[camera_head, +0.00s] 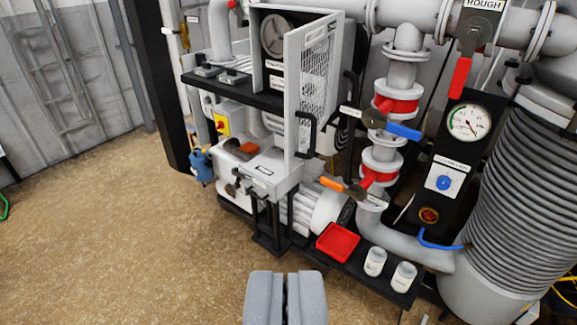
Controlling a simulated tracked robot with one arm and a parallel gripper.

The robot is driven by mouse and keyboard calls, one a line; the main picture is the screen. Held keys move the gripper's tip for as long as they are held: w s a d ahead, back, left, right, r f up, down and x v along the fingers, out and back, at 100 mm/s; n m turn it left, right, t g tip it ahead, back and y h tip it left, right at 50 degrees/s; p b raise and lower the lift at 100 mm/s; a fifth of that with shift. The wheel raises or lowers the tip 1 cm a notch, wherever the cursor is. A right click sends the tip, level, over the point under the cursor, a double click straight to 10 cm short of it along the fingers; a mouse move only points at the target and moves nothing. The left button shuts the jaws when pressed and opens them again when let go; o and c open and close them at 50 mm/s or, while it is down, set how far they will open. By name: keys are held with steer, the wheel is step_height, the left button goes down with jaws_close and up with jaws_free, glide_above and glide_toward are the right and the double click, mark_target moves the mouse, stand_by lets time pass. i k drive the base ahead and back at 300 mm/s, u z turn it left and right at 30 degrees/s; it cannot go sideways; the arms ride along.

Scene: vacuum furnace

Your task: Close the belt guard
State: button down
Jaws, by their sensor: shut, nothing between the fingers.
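The belt guard (314,85) is a light grey hinged panel with a mesh window, in the upper middle of the view. It stands swung open, sticking out toward me from the pump frame. A black handle (305,135) is on its lower front edge. Behind it, a pulley wheel (276,37) shows in the uncovered opening. My gripper (286,285) is at the bottom middle, shut and empty. It is below the guard and apart from it, over the brown floor.
Right of the guard are pipes with red bands, a blue lever (404,131), an orange lever (333,184) and a gauge (468,123). A red tray (338,242) and two white jars (375,262) sit on a low black shelf. The floor at left is clear.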

mark_target(298, 41)
steer(key=i, duration=0.85)
steer(key=z, duration=0.05)
